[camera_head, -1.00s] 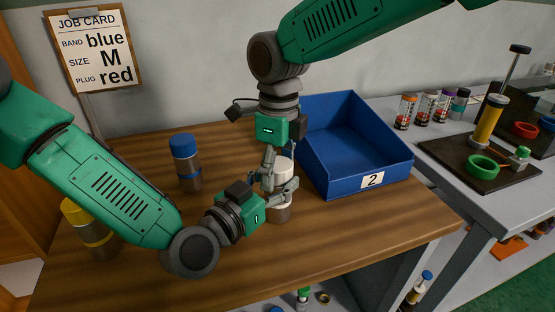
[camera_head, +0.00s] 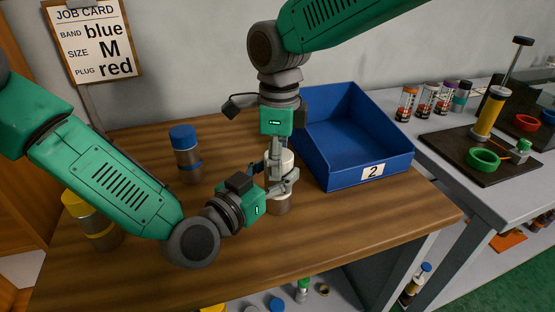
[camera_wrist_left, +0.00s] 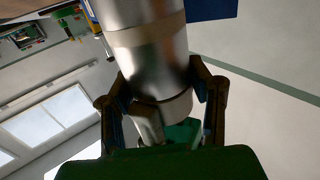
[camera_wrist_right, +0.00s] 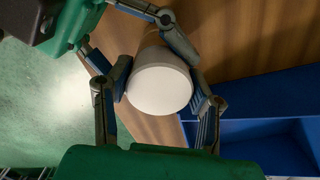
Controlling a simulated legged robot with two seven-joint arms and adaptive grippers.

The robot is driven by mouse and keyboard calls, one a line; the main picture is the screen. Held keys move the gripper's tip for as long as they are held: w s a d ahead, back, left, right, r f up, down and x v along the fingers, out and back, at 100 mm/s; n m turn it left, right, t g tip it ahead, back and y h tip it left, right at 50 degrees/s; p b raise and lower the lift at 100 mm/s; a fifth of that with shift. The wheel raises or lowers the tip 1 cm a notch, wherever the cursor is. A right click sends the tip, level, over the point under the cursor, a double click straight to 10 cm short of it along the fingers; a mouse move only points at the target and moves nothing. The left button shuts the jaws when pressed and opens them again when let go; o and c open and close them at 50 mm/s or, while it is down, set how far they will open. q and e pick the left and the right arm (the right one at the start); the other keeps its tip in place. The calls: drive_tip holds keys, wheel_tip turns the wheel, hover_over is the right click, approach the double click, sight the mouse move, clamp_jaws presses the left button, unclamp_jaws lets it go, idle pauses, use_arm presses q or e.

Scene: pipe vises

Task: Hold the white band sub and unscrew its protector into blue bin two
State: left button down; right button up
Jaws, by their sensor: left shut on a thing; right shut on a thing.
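The white band sub (camera_head: 281,203) stands upright on the wooden table, a grey metal cylinder with a white protector (camera_head: 284,158) on top. My left gripper (camera_head: 278,187) comes in from the left and is shut around the sub's body; in the left wrist view the metal body (camera_wrist_left: 150,50) fills the space between the fingers. My right gripper (camera_head: 275,152) points down from above and is shut on the protector; its round white top (camera_wrist_right: 159,90) sits between the fingers in the right wrist view. Blue bin two (camera_head: 372,171) stands just right of the grippers, and its visible inside looks empty.
A blue-capped sub (camera_head: 185,154) and a yellow-capped sub (camera_head: 92,220) stand on the table's left. A job card (camera_head: 92,42) stands at the back left. A grey bench (camera_head: 430,140) on the right holds small bottles and a vise board (camera_head: 480,160).

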drive_tip(key=o, duration=1.3)
wheel_tip(320, 180, up, 4)
drive_tip(key=shift+r, duration=0.25)
drive_tip(key=shift+c, duration=0.5)
wheel_tip(320, 180, up, 3)
drive_tip(key=m, duration=0.3)
drive_tip(key=shift+w+d+r, duration=0.1)
wheel_tip(320, 180, down, 8)
drive_tip(key=shift+r, duration=0.15)
